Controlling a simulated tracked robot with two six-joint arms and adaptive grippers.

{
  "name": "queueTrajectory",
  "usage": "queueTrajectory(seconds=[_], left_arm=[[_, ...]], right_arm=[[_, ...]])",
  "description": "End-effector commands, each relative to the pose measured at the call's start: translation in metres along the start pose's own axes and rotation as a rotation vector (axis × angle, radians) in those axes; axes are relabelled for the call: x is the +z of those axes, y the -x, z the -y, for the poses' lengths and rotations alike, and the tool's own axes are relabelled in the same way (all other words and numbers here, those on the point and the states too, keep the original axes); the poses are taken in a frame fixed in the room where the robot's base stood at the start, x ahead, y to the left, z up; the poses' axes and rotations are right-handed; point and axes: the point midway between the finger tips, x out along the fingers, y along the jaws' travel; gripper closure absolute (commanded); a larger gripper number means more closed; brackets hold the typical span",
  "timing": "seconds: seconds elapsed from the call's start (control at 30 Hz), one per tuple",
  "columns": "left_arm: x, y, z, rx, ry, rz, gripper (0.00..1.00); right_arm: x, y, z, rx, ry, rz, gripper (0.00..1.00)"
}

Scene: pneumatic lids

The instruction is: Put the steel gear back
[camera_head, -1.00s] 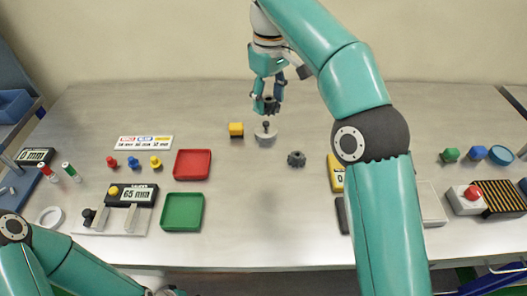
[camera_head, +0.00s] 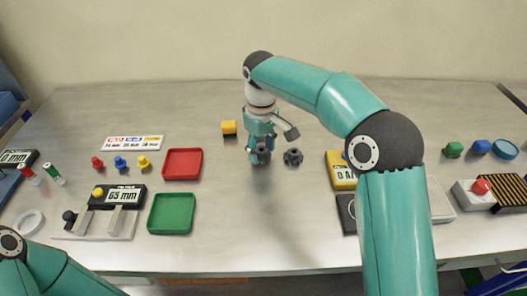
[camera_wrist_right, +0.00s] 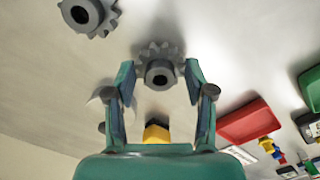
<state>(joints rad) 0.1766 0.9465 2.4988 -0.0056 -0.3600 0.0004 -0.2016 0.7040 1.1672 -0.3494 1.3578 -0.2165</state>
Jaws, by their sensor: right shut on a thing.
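My right gripper (camera_head: 262,157) is shut on a grey toothed gear, held low over the middle of the table. In the right wrist view this gear (camera_wrist_right: 160,66) sits between the fingertips (camera_wrist_right: 160,72), its bore facing the camera. A second dark grey gear (camera_head: 293,157) lies on the table just right of the gripper and also shows in the wrist view (camera_wrist_right: 92,14). A pale round stand (camera_wrist_right: 104,94) shows partly behind a finger in the wrist view; the gripper hides it in the head view. Only my left arm's links show, at the lower left.
A red tray (camera_head: 182,164) and a green tray (camera_head: 172,214) lie further left, beside coloured knobs and a 65 mm gauge (camera_head: 112,197). A yellow gauge (camera_head: 342,171) stands right. The table front centre is clear.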

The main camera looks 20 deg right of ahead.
Motion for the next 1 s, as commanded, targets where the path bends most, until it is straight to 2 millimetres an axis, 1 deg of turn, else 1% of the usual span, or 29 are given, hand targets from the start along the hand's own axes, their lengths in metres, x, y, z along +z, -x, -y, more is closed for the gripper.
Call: queueTrajectory(seconds=[0.03,0.1,0.43,0.47,0.6,0.9,1.0], left_arm=[[-0.0001,-0.0009,0.0003,0.0,0.0,0.0,0.6],[-0.0001,-0.001,0.0004,0.0,0.0,0.0,0.6],[0.0,-0.002,0.0007,0.0,0.0,0.0,0.6],[0.0,-0.0021,0.0008,0.0,0.0,0.0,0.6],[0.0,-0.0017,0.0006,0.0,0.0,0.0,0.6],[0.0,-0.0015,0.0005,0.0,0.0,0.0,0.6],[0.0,-0.0002,0.0001,0.0,0.0,0.0,0.6]], right_arm=[[0.0002,-0.0056,-0.0002,0.0,0.0,0.0,0.99],[0.0002,-0.0093,-0.0001,0.0,0.0,-0.001,0.99],[0.0001,-0.0119,-0.0003,0.0,0.0,-0.002,0.99],[0.0002,-0.0127,-0.0003,0.0,0.0,-0.001,0.45],[0.0002,-0.0121,-0.0004,0.0,-0.001,-0.001,0.21],[0.0005,-0.0117,-0.0006,0.0,-0.001,-0.001,0.21],[0.0005,-0.0081,-0.0007,0.0,-0.001,-0.001,0.21]])
